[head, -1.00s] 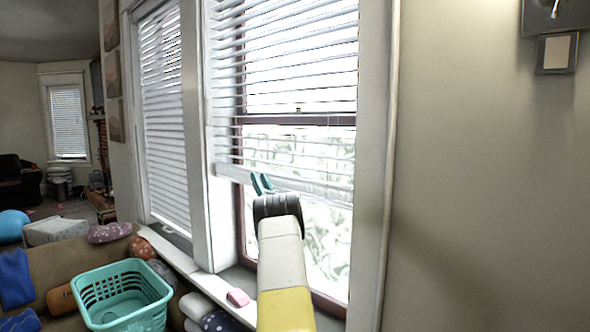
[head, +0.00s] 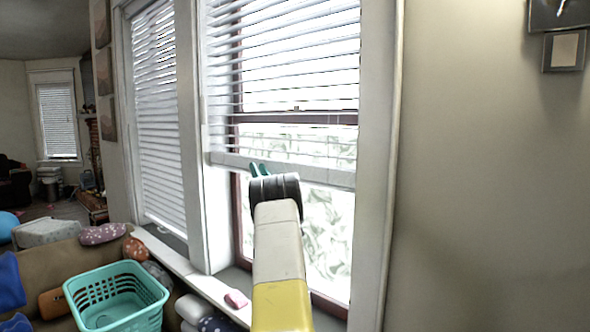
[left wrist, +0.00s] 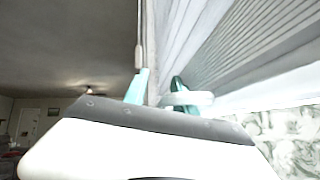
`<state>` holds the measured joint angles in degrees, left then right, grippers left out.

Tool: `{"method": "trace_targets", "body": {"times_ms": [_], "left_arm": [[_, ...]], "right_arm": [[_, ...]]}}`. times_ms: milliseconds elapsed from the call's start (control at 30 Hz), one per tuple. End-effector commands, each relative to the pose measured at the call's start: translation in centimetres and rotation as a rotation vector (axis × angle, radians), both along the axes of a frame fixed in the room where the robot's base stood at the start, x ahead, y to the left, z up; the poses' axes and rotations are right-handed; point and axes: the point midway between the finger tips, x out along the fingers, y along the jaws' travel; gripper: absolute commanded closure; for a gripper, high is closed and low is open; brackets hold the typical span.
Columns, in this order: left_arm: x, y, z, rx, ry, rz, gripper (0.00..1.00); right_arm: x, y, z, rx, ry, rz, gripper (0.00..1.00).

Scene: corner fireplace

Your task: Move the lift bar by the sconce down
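The lift bar (head: 318,175) is the white bottom rail of the raised blind (head: 300,60), on the window nearest the sconce (head: 563,50). My left gripper (head: 259,169) is at the bar's lower edge, left of its middle. Its teal fingers stand close together. In the left wrist view my left gripper (left wrist: 160,92) has a small white rounded piece (left wrist: 190,99) at its fingers, overlapping the right one. It looks shut on the bar, though the exact contact is partly hidden. My right gripper is not in view.
A second blind (head: 160,120) hangs lower on the window to the left. A window sill (head: 190,272) with a pink object (head: 236,299) runs below. A teal basket (head: 115,300) stands by a sofa at lower left. Bare wall (head: 480,200) fills the right side.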

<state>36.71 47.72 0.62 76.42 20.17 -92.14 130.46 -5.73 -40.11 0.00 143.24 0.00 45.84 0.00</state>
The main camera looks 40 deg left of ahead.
Motion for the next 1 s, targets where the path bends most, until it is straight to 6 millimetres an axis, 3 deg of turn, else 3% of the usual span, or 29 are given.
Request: {"method": "trace_targets", "body": {"times_ms": [1000], "left_arm": [[-1.3,-5.0,-5.0,-0.001,0.001,-0.001,0.67]], "right_arm": [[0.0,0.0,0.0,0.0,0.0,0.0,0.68]]}}
